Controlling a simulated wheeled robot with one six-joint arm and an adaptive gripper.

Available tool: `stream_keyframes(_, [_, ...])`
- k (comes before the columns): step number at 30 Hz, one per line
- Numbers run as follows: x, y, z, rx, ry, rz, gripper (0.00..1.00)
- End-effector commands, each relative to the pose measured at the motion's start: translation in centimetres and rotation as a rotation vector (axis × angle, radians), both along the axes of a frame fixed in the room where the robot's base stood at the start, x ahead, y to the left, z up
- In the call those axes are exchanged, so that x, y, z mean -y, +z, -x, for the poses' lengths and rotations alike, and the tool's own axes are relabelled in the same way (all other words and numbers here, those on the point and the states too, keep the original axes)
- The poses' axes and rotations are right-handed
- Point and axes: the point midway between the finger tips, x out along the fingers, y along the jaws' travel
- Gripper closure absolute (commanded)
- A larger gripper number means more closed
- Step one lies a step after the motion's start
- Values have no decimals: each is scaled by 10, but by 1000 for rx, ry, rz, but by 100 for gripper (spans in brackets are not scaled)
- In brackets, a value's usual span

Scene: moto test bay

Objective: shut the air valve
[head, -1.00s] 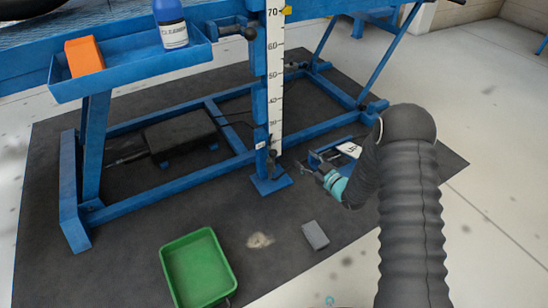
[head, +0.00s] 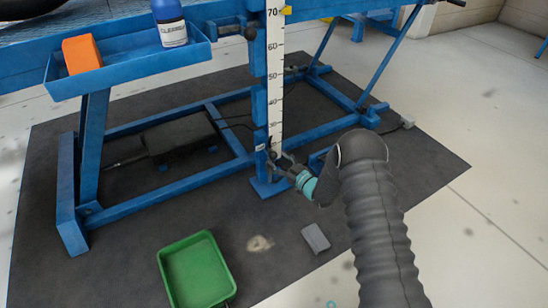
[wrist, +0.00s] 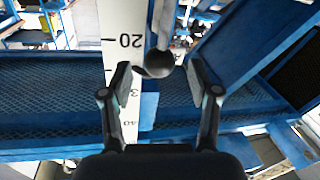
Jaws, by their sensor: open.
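A dark ball knob on a short grey lever (wrist: 160,64) shows in the wrist view, beside the white scale near its 20 mark. It looks like the air valve's handle, but the valve body is not clear. My gripper (wrist: 160,80) is open, with one finger on each side of the knob and gaps visible on both sides. In the head view, my gripper (head: 280,160) is at the low end of the blue post, where it largely hides the knob.
The scale (head: 275,90) runs up the blue post. Blue lift frame bars (head: 180,184) surround this spot. A blue tray (head: 130,70) holds an orange block and a bottle. A green bin (head: 196,272) and grey block (head: 316,238) lie on the dark mat, which has clear room in front.

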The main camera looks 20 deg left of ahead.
Motion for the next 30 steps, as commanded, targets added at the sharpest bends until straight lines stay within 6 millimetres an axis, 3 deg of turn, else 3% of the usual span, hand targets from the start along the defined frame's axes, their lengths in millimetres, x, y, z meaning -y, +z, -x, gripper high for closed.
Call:
stream_keyframes(7, [-25, 0, -13, 1, 0, 0, 39])
stream_keyframes(18, [-29, 0, -16, 0, 0, 1, 39])
stream_keyframes(19, [-29, 0, -16, 0, 0, 1, 41])
stream_keyframes(26, [-29, 0, -16, 0, 0, 0, 99])
stream_keyframes(30, [-30, 0, -16, 0, 1, 0, 100])
